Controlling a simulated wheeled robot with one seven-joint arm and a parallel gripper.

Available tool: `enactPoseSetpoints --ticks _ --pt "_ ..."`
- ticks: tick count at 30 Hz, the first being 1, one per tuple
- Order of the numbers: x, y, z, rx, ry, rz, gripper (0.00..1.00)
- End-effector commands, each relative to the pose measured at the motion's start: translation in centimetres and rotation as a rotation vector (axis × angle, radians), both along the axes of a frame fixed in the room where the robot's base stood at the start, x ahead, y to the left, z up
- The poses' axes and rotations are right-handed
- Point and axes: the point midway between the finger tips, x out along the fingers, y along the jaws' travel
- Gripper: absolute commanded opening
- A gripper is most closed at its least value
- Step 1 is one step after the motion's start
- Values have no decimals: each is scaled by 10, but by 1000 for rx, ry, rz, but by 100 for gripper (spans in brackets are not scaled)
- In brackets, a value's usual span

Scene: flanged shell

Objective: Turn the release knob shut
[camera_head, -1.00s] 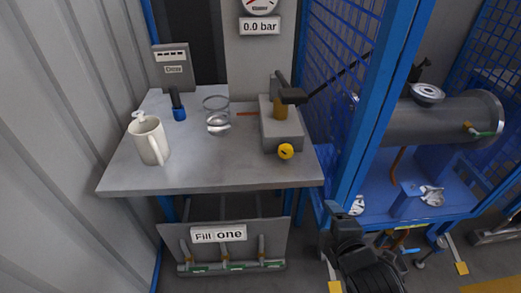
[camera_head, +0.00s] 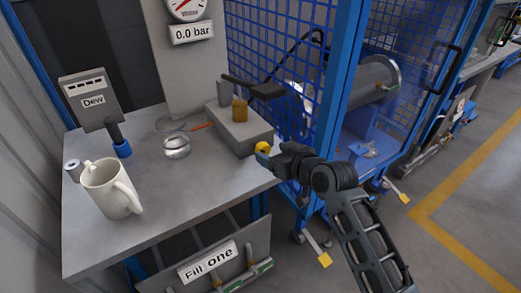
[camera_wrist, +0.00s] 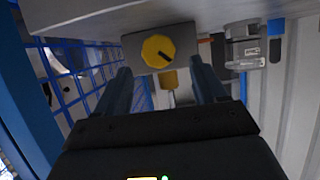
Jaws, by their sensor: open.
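The release knob (camera_head: 263,149) is a small yellow round knob on the front of a grey block (camera_head: 236,128) at the right side of the bench. In the wrist view the knob (camera_wrist: 158,51) faces me, with a dark slanted line on its face. My gripper (camera_head: 277,155) is at the knob in the head view. In the wrist view its two fingers (camera_wrist: 164,82) are apart, open, one on each side below the knob. I cannot tell whether they touch it. The gauge sign (camera_head: 192,32) reads 0.0 bar.
A white mug (camera_head: 110,189), a blue-based tool (camera_head: 121,147) and a glass dish (camera_head: 176,147) stand on the bench (camera_head: 190,199). A blue mesh cage (camera_head: 268,50) rises right of the block.

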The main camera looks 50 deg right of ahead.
Motion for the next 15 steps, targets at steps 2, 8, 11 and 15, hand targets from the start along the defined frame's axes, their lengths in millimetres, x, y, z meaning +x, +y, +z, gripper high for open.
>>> enactPoseSetpoints --ticks 2,8,11,15 --pt "12 -3 -5 1 1 1 71" --pt "35 -10 -15 -1 1 -1 71" --pt "40 -12 -17 -2 2 0 71" --pt "43 -12 -19 -3 2 0 71"
